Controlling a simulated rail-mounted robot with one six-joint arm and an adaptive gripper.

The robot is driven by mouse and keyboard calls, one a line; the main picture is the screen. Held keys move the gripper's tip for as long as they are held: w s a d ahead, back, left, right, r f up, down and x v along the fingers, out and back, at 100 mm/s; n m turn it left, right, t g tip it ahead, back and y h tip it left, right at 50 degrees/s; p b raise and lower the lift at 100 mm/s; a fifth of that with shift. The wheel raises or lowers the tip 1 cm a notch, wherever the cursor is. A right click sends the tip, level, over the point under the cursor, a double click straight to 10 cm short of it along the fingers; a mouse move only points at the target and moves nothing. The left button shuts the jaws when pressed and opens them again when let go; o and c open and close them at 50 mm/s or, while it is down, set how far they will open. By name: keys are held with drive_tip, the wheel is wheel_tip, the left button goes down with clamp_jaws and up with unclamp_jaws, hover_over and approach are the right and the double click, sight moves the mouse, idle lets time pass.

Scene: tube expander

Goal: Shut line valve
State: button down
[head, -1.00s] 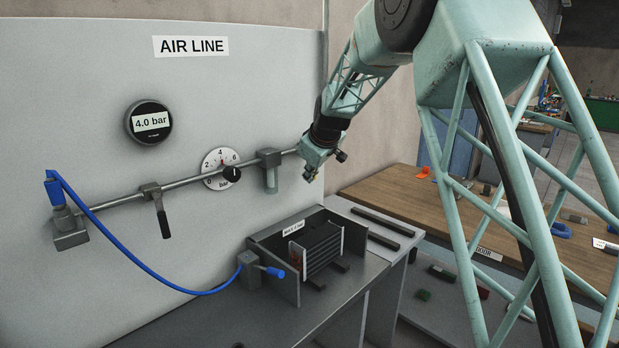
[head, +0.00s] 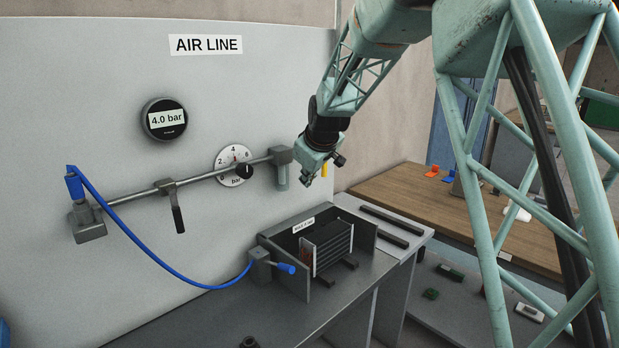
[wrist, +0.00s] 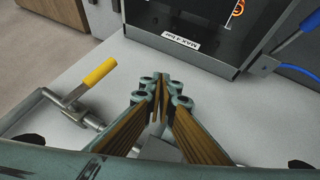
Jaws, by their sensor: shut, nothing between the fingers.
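A lever with a yellow grip (wrist: 92,82) sits on the metal pipe (wrist: 85,117), to the left of my gripper in the wrist view. In the head view a yellow piece (head: 324,170) shows just right of my gripper, partly hidden by it. My gripper (wrist: 161,82) is shut and empty, apart from the yellow lever. In the head view my gripper (head: 306,181) hangs near the right end of the pipe. A second, dark lever (head: 177,212) hangs down from the pipe farther left. I cannot tell which lever is the line valve.
A digital gauge (head: 165,118) reads 4.0 bar, and a round dial (head: 234,165) sits behind the pipe. A blue hose (head: 150,250) runs to a fixture box (head: 294,284) on the bench below. A wooden table (head: 400,195) stands to the right.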

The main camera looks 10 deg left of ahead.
drive_tip(key=shift+s+r, duration=0.15)
drive_tip(key=shift+s, duration=2.05)
drive_tip(key=shift+w+a, duration=0.1)
drive_tip(key=shift+a, duration=0.05)
